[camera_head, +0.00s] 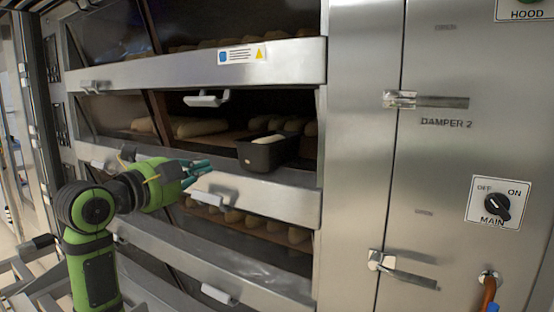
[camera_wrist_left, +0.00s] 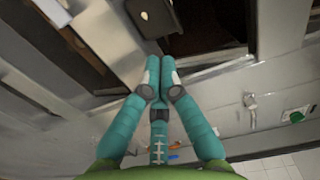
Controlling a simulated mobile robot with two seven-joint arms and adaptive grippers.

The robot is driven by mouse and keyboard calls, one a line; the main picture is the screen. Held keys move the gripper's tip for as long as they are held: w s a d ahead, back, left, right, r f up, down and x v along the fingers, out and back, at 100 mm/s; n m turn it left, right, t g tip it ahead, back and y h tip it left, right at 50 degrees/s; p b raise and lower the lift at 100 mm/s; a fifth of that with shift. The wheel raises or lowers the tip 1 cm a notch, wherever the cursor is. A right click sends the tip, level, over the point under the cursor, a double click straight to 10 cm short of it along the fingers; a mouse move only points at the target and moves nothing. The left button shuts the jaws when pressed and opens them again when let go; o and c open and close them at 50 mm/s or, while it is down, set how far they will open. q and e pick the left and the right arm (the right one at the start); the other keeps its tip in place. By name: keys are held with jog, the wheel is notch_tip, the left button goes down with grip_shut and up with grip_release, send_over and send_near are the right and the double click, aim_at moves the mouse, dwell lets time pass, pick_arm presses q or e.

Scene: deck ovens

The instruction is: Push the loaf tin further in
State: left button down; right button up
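The loaf tin (camera_head: 262,157) is dark, with a pale loaf showing at its top. It sits upright at the front edge of the middle oven deck, right of centre in the head view. In the left wrist view a dark box shape, likely the tin (camera_wrist_left: 170,20), shows at the top edge, partly cut off. My left gripper (camera_head: 207,166) is in front of the middle deck, left of the tin and apart from it. In the left wrist view its teal fingers (camera_wrist_left: 160,72) are together with nothing between them. My right gripper is not in view.
The middle deck opening (camera_head: 225,106) holds several loaves (camera_head: 198,127) behind and left of the tin. Steel oven fronts with handles (camera_head: 207,99) lie above and below. A steel panel with a damper latch (camera_head: 428,101) and main switch (camera_head: 496,206) stands at the right.

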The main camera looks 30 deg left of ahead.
pick_arm(q)
jog(key=w, duration=0.1)
jog(key=p, duration=0.4)
send_near(249, 152)
jog(key=w+p, duration=0.1)
jog(key=w, duration=0.1)
jog(key=w+p, duration=0.2)
jog(key=w, duration=0.1)
jog(key=shift+w+d+r, duration=0.15)
jog(key=shift+w+d, duration=0.05)
jog(key=shift+d, duration=0.05)
jog(key=shift+w, duration=0.4)
jog(key=shift+w+p, duration=0.35)
jog(key=shift+w, duration=0.05)
jog(key=shift+f, duration=0.25)
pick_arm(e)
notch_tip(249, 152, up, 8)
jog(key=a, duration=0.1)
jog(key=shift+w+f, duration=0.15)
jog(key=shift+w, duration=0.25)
